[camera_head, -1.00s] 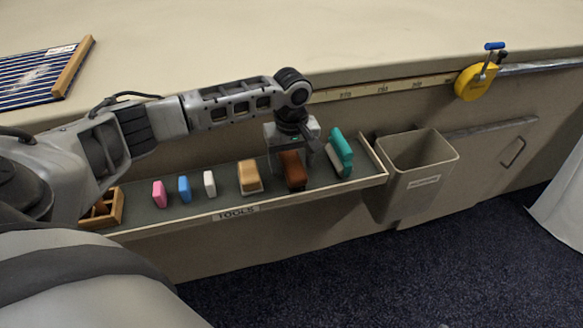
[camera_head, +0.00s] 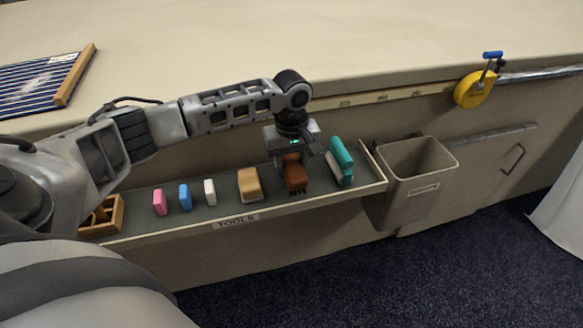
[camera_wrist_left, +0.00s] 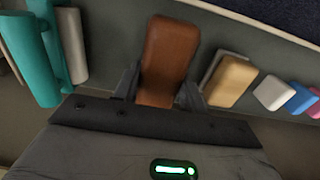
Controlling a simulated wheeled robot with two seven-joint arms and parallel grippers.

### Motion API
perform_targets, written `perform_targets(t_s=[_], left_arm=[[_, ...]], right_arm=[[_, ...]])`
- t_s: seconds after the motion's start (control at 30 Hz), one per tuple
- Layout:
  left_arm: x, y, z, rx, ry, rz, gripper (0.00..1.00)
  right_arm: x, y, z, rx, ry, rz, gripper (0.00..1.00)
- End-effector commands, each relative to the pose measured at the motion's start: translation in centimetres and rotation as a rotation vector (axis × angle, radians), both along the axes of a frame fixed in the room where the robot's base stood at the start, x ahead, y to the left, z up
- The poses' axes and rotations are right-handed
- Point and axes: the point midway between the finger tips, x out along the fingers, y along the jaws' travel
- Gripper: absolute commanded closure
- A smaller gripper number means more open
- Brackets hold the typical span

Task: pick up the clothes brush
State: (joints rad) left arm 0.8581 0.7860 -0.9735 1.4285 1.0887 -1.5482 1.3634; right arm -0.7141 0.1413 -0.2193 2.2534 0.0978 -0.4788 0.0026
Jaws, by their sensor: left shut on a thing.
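The clothes brush (camera_head: 296,176) has a brown wooden back and dark bristles on its underside. It is at the tool shelf (camera_head: 225,211), between a tan block and a teal-handled tool. My left gripper (camera_head: 292,160) points down over the brush and is shut on it. In the left wrist view the brown back of the brush (camera_wrist_left: 168,60) sits between the two dark fingers (camera_wrist_left: 160,88). The bristles show in the head view just above the shelf surface; I cannot tell whether they touch it. My right gripper is not in view.
The teal-handled tool (camera_head: 341,160) stands close to the right of the brush, and the tan block (camera_head: 249,185) to the left. White, blue and pink blocks (camera_head: 160,202) and a wooden box (camera_head: 103,217) are further left. A grey bin (camera_head: 416,180) hangs at right.

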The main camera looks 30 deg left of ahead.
Motion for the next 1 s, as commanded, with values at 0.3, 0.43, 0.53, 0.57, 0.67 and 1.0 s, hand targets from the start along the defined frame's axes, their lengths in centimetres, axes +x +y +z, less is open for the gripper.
perform_targets(t_s=[0.3, 0.43, 0.53, 0.57, 0.67, 1.0], left_arm=[[-4.4, 1.0, 7.1, 0.003, -0.003, -0.002, 0.84], [-7.7, 1.7, 8.7, 0.006, 0.002, -0.002, 0.84], [-9.9, 2.0, 9.7, 0.006, 0.002, -0.002, 0.84], [-10.5, 2.2, 9.9, 0.006, 0.002, -0.001, 0.84], [-12.0, 2.5, 10.6, 0.004, 0.002, -0.001, 0.84], [-13.8, 2.7, 11.3, 0.0, -0.001, 0.0, 0.84]], right_arm=[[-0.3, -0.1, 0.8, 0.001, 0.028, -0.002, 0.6], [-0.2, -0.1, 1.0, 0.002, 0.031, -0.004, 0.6], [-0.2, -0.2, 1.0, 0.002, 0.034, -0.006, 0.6], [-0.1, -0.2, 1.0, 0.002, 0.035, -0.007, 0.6], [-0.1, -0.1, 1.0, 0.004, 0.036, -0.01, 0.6], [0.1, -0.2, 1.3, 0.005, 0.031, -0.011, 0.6]])
